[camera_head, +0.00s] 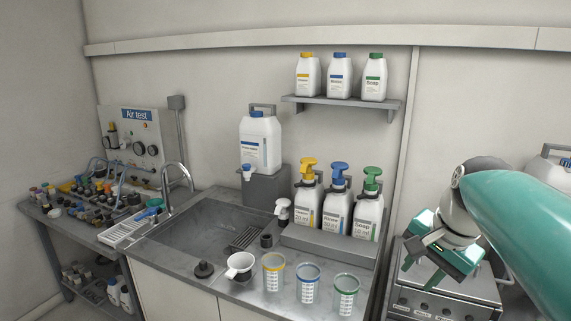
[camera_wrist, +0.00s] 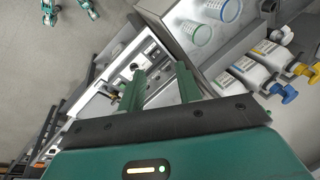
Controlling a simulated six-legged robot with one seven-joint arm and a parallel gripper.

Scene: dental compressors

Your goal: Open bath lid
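The bath appears to be the grey metal box (camera_head: 440,297) with a row of knobs along its front, at the lower right of the head view. Its flat top looks closed, but my gripper and arm hide much of it, so the lid's edge and handle cannot be made out. My gripper (camera_head: 428,250) is over the top of this box. In the wrist view my gripper (camera_wrist: 160,80) has its two green fingers apart with nothing between them. A pale panel with dark knobs (camera_wrist: 125,85) shows beyond the fingers; contact cannot be told.
Measuring cups (camera_head: 308,283) stand on the counter left of the box, near its front edge. Pump bottles (camera_head: 337,212) stand on a raised step behind them. A sink (camera_head: 205,230) is further left. A white container (camera_head: 548,172) stands behind my arm at right.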

